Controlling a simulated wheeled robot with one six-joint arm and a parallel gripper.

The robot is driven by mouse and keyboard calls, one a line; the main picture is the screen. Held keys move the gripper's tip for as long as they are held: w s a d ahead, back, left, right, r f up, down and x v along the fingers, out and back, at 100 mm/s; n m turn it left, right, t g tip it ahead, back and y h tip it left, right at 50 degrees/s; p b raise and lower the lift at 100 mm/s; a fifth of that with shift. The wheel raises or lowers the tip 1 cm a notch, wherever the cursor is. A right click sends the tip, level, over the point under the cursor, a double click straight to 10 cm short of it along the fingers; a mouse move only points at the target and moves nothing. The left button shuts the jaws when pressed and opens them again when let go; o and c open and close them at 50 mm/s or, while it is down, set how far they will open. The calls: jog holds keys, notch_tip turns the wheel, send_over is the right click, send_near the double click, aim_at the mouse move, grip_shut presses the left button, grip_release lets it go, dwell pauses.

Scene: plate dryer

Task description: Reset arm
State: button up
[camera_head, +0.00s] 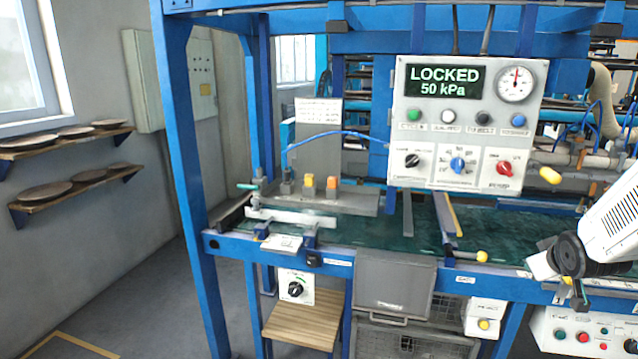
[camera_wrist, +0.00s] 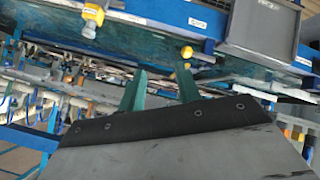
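My white arm enters the head view from the right edge, in front of the blue machine frame. In the wrist view, my gripper (camera_wrist: 160,82) shows as two green fingers standing apart, with nothing visible between them. The wrist view looks upside down along the machine's front, with a yellow knob (camera_wrist: 186,52) close beyond the fingers. The control panel (camera_head: 467,122) in the head view has a screen (camera_head: 443,81) reading LOCKED, 50 kPa.
The blue machine frame (camera_head: 187,185) and its green belt (camera_head: 395,232) fill the middle. A grey bin (camera_head: 393,285) hangs below the front rail. Plates lie on wall shelves (camera_head: 75,190) at left, above clear floor.

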jog(key=s+a+r+g+y, duration=0.2)
jog(key=s+a+r+g, duration=0.2)
jog(key=s+a, duration=0.8)
jog(key=s+a+r+m+g+y, duration=0.1)
jog(key=s+a+r+g, duration=0.3)
jog(key=s+a, duration=0.8)
jog(key=s+r+y, duration=0.1)
jog(key=s, duration=0.4)
jog(key=shift+s+a+m, duration=0.25)
jog(key=shift+s+m, duration=0.05)
jog(key=shift+s, duration=0.1)
